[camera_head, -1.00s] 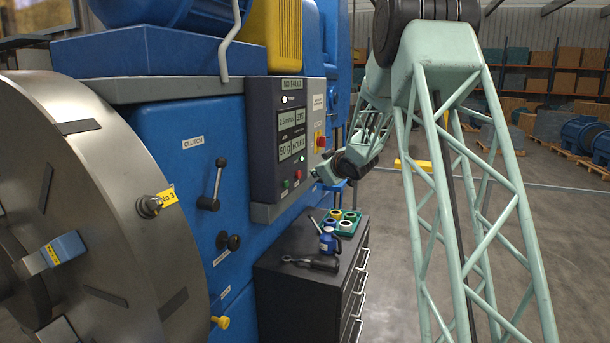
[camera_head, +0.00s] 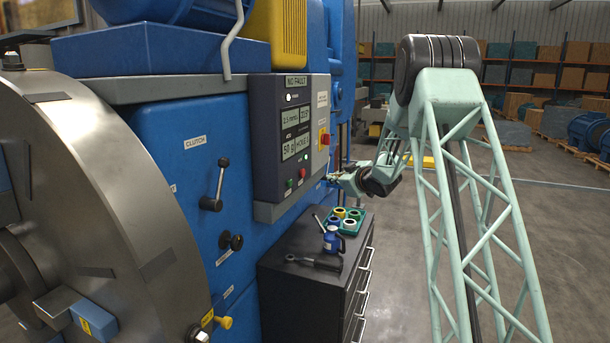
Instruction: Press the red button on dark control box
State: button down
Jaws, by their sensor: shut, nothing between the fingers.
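The dark control box (camera_head: 262,140) is mounted on the blue machine (camera_head: 180,150), with lit readouts and a "NO FAULT" label at its top. The small red button (camera_head: 303,172) is low on its front, up and right of a green button (camera_head: 289,183). A separate red knob on a yellow plate (camera_head: 324,139) sits on the grey panel to the right. My gripper (camera_head: 332,178) is shut and empty, just right of the box's lower right corner. It appears apart from the red button. Its fingertips are small and hard to make out.
A dark drawer cabinet (camera_head: 300,285) stands below the box, with a green tray (camera_head: 352,228), a blue bottle (camera_head: 332,242) and a dark tool (camera_head: 315,262) on top. The large metal rotor (camera_head: 100,180) fills the left.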

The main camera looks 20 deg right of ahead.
jog(key=shift+w+a, duration=0.1)
dwell(0.3)
jog(key=w+a, duration=0.6)
jog(key=shift+b, duration=0.3)
dwell(0.4)
jog(key=shift+w+a, duration=0.55)
jog(key=shift+a, duration=0.1)
dwell(2.8)
jog(key=shift+s+d, duration=0.1)
jog(key=shift+d, duration=0.05)
dwell(0.4)
jog(key=shift+s+d, duration=0.45)
jog(key=shift+s, duration=0.05)
jog(key=shift+d, duration=0.1)
jog(key=shift+s+d, duration=1.7)
jog(key=shift+s, duration=0.05)
